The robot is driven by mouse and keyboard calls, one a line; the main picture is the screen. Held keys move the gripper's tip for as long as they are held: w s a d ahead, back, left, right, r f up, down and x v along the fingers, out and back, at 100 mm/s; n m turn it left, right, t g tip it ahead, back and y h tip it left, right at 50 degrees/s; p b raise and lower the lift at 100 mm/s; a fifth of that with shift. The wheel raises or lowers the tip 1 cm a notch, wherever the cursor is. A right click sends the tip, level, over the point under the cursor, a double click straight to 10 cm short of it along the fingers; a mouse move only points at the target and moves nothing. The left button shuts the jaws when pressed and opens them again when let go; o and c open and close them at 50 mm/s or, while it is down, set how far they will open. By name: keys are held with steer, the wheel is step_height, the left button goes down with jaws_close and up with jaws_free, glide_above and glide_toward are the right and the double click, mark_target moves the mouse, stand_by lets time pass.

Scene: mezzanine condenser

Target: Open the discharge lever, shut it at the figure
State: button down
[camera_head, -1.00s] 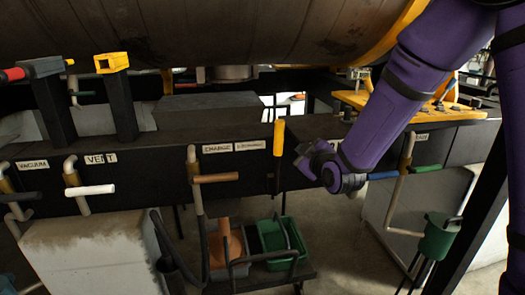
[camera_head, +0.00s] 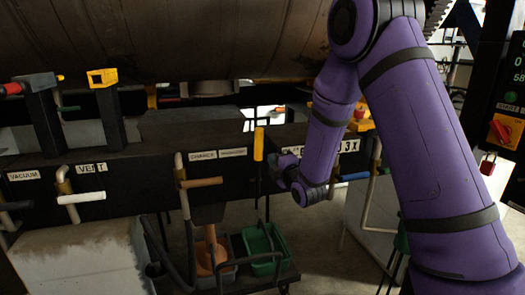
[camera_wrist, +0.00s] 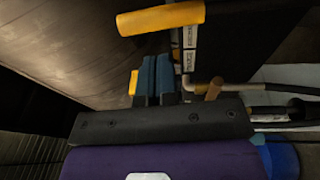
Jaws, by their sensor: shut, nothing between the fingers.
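A yellow upright handle (camera_head: 258,145) hangs at the front of the black beam, right of two small labels (camera_head: 217,154) whose small print I cannot read surely; it seems to be the discharge lever. In the wrist view a yellow handle (camera_wrist: 160,19) lies across the top, beyond the fingertips. My gripper (camera_head: 282,160) is just right of the yellow handle, seemingly apart from it. Its blue fingers (camera_wrist: 154,77) are shut together and empty. A dark panel with green digits (camera_head: 517,75), cut off by the right edge, shows a partial figure.
A brown-handled lever (camera_head: 200,182) and a white-handled lever (camera_head: 82,197) stand to the left; a blue handle (camera_head: 354,177) is right of my gripper. Below are a green bin (camera_head: 265,262) and an orange cone-like thing (camera_head: 211,256). A big tank (camera_head: 170,40) hangs above.

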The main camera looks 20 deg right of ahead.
mark_target(262, 144)
steer(key=x, duration=0.7)
steer(key=shift+w, duration=0.3)
steer(key=shift+w+r, duration=0.15)
steer(key=shift+w, duration=0.35)
steer(key=shift+w+r, duration=0.15)
steer(key=shift+w, duration=0.4)
steer(key=shift+w+r, duration=0.2)
steer(key=shift+r, duration=0.05)
